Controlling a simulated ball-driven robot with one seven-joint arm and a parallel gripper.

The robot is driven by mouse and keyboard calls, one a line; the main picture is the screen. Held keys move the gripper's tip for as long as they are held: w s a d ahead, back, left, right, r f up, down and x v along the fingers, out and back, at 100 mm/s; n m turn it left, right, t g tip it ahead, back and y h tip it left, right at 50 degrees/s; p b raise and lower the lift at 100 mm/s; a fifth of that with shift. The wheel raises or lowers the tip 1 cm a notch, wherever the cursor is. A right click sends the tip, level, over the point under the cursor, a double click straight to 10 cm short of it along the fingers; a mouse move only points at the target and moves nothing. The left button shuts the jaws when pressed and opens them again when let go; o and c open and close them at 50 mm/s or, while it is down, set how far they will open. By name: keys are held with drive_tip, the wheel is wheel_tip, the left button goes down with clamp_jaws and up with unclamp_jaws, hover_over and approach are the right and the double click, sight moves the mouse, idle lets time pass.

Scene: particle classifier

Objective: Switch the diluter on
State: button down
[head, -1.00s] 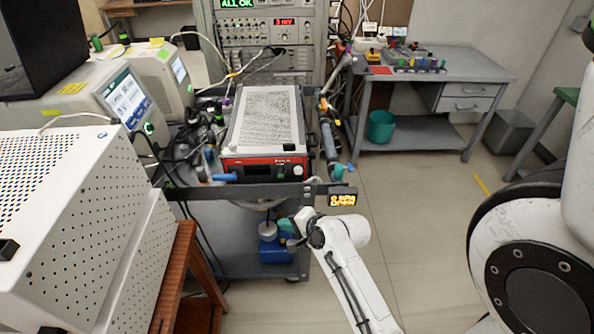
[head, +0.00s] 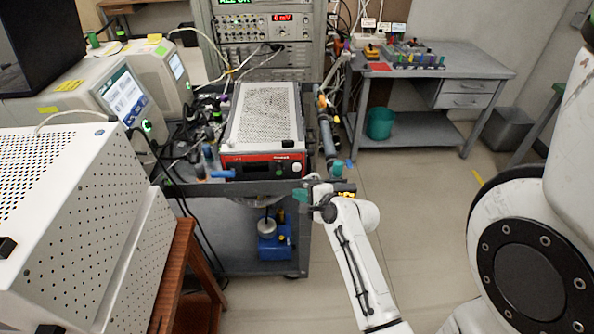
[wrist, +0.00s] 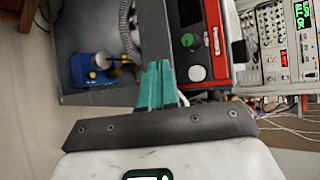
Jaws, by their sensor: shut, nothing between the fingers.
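The likely diluter is the red-fronted box (head: 265,166) with a perforated light top on the cart; no label that I can read names it. Its front has a dark display and a pale round knob (head: 297,167). My gripper (head: 300,194) has teal fingers, closed and empty, below and in front of the panel's right end. In the wrist view the fingers (wrist: 159,66) point toward the cart's dark front rail, apart from the knob and button.
The dark rail (head: 235,189) runs across the cart front below the panel. A blue pump-like unit (head: 274,243) sits on the lower shelf. Hoses and valves flank the red box. A white perforated cabinet (head: 75,200) stands at left. The floor right of the cart is clear.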

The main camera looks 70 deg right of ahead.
sight(294, 170)
drive_tip(key=d, duration=0.1)
drive_tip(key=w+d+b, duration=0.1)
drive_tip(key=d, duration=0.1)
drive_tip(key=w+d+b, duration=0.1)
drive_tip(key=d, duration=0.1)
drive_tip(key=shift+w, duration=0.1)
drive_tip(key=shift+w+d, duration=0.25)
drive_tip(key=shift+d, duration=0.5)
idle(1.4)
drive_tip(key=shift+w+d, duration=0.15)
drive_tip(key=shift+d, duration=0.2)
drive_tip(key=shift+w+d, duration=0.35)
drive_tip(key=shift+d, duration=0.45)
idle(1.1)
drive_tip(key=shift+a, duration=0.1)
drive_tip(key=shift+s+a+p, duration=0.25)
drive_tip(key=shift+a+p, duration=0.15)
drive_tip(key=shift+a, duration=0.15)
drive_tip(key=shift+s+a+p, duration=0.25)
drive_tip(key=shift+a+p, duration=0.1)
drive_tip(key=shift+a, duration=0.15)
drive_tip(key=shift+a, duration=0.1)
